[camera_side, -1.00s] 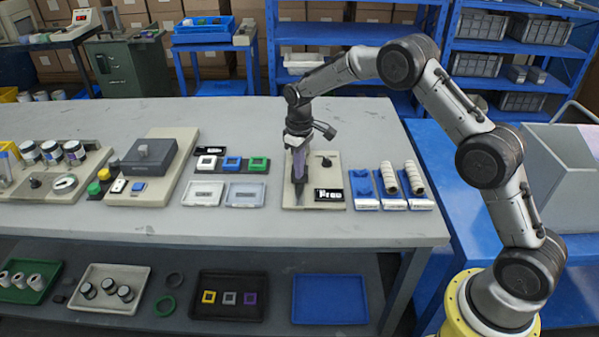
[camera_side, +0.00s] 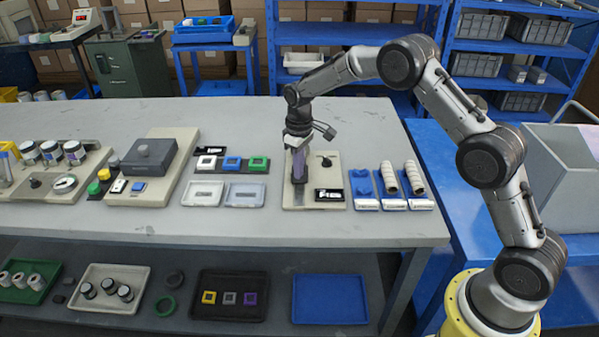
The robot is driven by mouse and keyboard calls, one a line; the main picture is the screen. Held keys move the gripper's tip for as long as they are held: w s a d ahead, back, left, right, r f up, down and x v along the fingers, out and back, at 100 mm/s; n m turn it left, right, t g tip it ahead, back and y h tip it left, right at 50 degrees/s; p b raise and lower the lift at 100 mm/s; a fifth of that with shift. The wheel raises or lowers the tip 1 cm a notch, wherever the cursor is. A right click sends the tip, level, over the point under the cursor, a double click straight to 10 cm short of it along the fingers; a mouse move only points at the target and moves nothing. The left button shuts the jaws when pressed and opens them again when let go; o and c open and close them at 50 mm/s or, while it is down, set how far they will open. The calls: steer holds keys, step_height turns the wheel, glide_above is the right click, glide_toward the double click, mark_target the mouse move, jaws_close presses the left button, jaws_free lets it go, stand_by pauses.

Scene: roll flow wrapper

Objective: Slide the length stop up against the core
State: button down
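My gripper (camera_side: 300,178) points down over the left part of a beige fixture plate (camera_side: 337,178) near the middle of the bench. A purple part shows at its end and a dark part just below that; whether the fingers are open or shut is too small to tell. A black knob (camera_side: 327,162) stands at the plate's right, and a black label with white marks (camera_side: 328,195) lies at its front right. I cannot make out the length stop or the core for sure; the gripper covers part of the plate.
The front of the bench (camera_side: 250,228) is clear.

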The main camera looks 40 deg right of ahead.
steer(key=shift+s+f, duration=0.35)
steer(key=shift+f, duration=0.1)
steer(key=shift+w+r, duration=0.15)
steer(key=shift+r, duration=4.1)
